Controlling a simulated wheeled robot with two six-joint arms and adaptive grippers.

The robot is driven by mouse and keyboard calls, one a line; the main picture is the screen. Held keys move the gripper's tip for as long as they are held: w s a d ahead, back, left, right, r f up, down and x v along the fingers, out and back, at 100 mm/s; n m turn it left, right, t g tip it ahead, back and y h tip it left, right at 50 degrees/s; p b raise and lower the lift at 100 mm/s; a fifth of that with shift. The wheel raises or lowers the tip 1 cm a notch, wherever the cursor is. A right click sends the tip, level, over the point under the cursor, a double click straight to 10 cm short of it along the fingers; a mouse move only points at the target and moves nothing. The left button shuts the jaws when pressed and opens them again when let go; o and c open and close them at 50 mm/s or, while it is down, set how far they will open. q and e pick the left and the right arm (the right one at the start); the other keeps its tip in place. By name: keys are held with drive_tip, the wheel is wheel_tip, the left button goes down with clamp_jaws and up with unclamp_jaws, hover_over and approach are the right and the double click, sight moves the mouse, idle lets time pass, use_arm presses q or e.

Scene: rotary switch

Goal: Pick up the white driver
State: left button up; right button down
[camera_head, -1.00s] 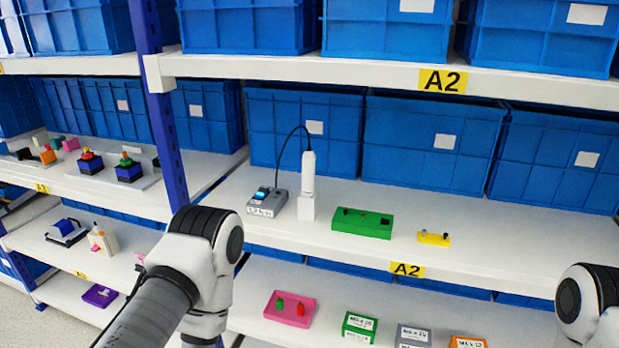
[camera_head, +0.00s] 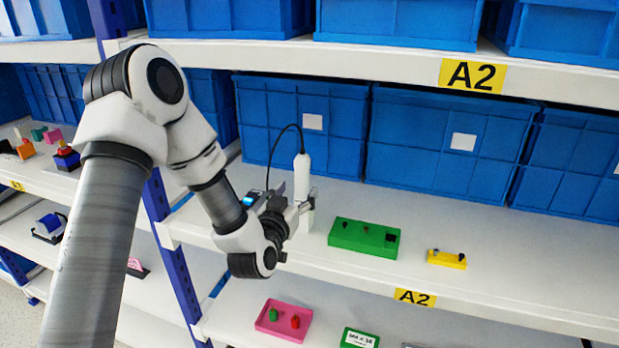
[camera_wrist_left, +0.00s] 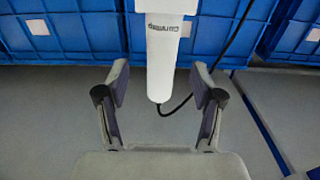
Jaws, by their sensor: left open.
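The white driver (camera_head: 302,168) stands upright in its white stand (camera_head: 307,224) on the middle shelf, with a black cord from its top end. It also shows in the left wrist view (camera_wrist_left: 165,58), upside down, with dark lettering on its body. My left gripper (camera_head: 303,198) is at the driver, low on it in the head view. In the left wrist view its two open fingers (camera_wrist_left: 159,84) lie on either side of the driver with gaps on both sides. It holds nothing. My right gripper is out of view.
The driver's grey control box (camera_head: 251,199) is mostly hidden behind my left gripper. A green block (camera_head: 364,238) and a small yellow block (camera_head: 447,259) sit to the right on the shelf (camera_head: 500,275). Blue bins (camera_head: 300,125) stand close behind. The upper shelf edge (camera_head: 390,66) is overhead.

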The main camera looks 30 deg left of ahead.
sight(299, 185)
use_arm(q)
drive_tip(key=p+x, duration=0.1)
drive_tip(key=x, duration=0.3)
drive_tip(key=shift+w+a+r, duration=0.1)
drive_tip(key=shift+w+a, duration=0.05)
drive_tip(key=shift+w, duration=0.15)
drive_tip(key=shift+s, duration=0.1)
drive_tip(key=shift+c, duration=1.3)
clamp_jaws()
drive_tip(key=shift+r, duration=0.1)
